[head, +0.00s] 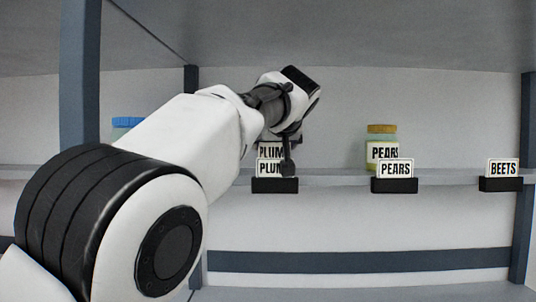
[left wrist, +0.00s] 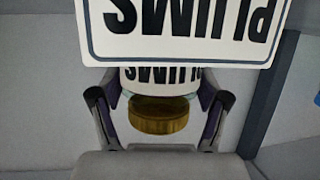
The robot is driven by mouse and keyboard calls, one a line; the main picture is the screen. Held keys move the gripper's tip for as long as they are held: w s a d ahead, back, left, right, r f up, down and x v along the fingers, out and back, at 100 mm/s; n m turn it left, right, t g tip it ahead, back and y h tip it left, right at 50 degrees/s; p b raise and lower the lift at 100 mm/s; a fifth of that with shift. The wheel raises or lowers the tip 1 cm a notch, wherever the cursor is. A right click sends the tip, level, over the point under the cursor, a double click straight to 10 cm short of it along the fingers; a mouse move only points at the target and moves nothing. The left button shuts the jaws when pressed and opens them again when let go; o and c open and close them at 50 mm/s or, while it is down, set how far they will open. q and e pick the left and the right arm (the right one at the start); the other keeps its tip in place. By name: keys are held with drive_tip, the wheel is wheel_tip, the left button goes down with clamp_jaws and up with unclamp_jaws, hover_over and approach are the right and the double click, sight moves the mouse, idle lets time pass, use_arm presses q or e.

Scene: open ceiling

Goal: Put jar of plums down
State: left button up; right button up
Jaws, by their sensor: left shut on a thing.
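The jar of plums (left wrist: 158,115) is between the two fingers of my left gripper (left wrist: 160,104), which is shut on it. It has a brown-gold lid and a white PLUMS label, upside down in the left wrist view. In the head view the jar's label (head: 271,151) shows just above the PLUMS sign (head: 270,167); my gripper (head: 287,140) and arm cover most of the jar. Its label is about level with that of the standing pears jar. Whether its base touches the shelf (head: 330,179) is hidden. My right gripper is not in view.
A pears jar (head: 381,148) stands to the right behind its PEARS sign (head: 394,170). A BEETS sign (head: 502,169) is farther right with no jar visible behind it. A blue-lidded jar (head: 127,122) is partly hidden at left. Dark posts (head: 80,75) frame the shelf.

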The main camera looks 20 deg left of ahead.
use_arm(q)
drive_tip(key=shift+w+a, duration=0.2)
drive_tip(key=shift+a, duration=0.05)
drive_tip(key=o, duration=1.4)
drive_tip(key=shift+d+f, duration=0.1)
drive_tip(key=shift+d, duration=0.15)
drive_tip(key=shift+o, duration=1.4)
drive_tip(key=shift+s+d, duration=0.1)
drive_tip(key=shift+d, duration=0.2)
drive_tip(key=shift+a, duration=0.25)
drive_tip(key=v, duration=1.2)
drive_tip(key=shift+d, duration=0.1)
